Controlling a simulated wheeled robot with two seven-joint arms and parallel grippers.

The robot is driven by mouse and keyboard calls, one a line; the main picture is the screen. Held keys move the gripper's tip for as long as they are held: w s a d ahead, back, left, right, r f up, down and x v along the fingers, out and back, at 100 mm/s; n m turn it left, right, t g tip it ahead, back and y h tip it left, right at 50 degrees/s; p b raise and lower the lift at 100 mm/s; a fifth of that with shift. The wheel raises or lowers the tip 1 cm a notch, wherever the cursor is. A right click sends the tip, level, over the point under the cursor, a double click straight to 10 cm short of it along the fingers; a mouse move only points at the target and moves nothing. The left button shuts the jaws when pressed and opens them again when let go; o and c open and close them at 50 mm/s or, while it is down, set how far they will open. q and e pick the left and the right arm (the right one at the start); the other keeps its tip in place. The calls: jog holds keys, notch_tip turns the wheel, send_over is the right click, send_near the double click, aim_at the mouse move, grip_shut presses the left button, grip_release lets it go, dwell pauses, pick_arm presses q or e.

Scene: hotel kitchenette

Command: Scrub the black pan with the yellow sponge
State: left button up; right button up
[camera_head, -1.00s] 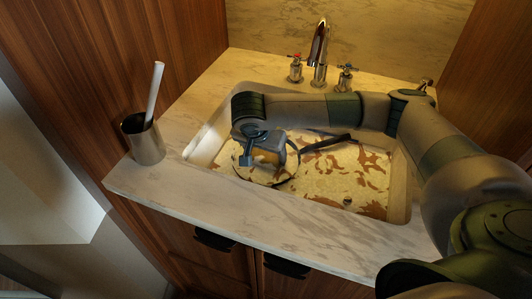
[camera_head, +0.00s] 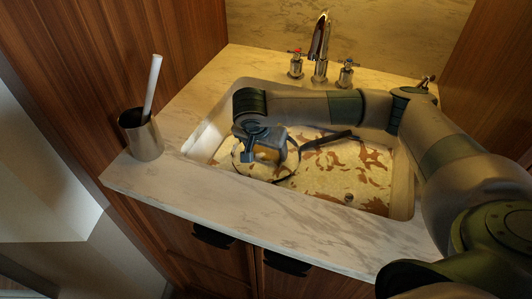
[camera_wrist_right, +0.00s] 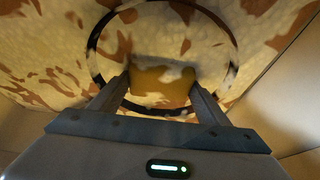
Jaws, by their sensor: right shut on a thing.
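The black pan (camera_head: 327,138) lies in the sink, its handle pointing right and back. Its dark rim also shows as a ring in the right wrist view (camera_wrist_right: 93,45). The area inside the rim looks pale with brown blotches, much like the sink floor. My right gripper (camera_head: 263,154) is over the pan, shut on the yellow sponge (camera_head: 267,153). In the right wrist view the sponge (camera_wrist_right: 160,88) sits between the fingertips, inside the pan's ring. It appears low against the pan, but I cannot tell whether it touches. The gripper hides part of the pan. My left gripper is not in view.
The sink (camera_head: 403,185) is set in a pale marble counter (camera_head: 185,200). A faucet (camera_head: 319,45) with two knobs stands behind it. A metal cup (camera_head: 142,138) holding a white stick stands on the left counter. Wooden walls close both sides. The front counter is clear.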

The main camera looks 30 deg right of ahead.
jog(key=shift+w+d+b, duration=0.6)
jog(key=shift+w+d, duration=0.1)
jog(key=shift+d, duration=0.2)
jog(key=shift+w+d+r, duration=0.1)
jog(key=shift+w+d, duration=0.25)
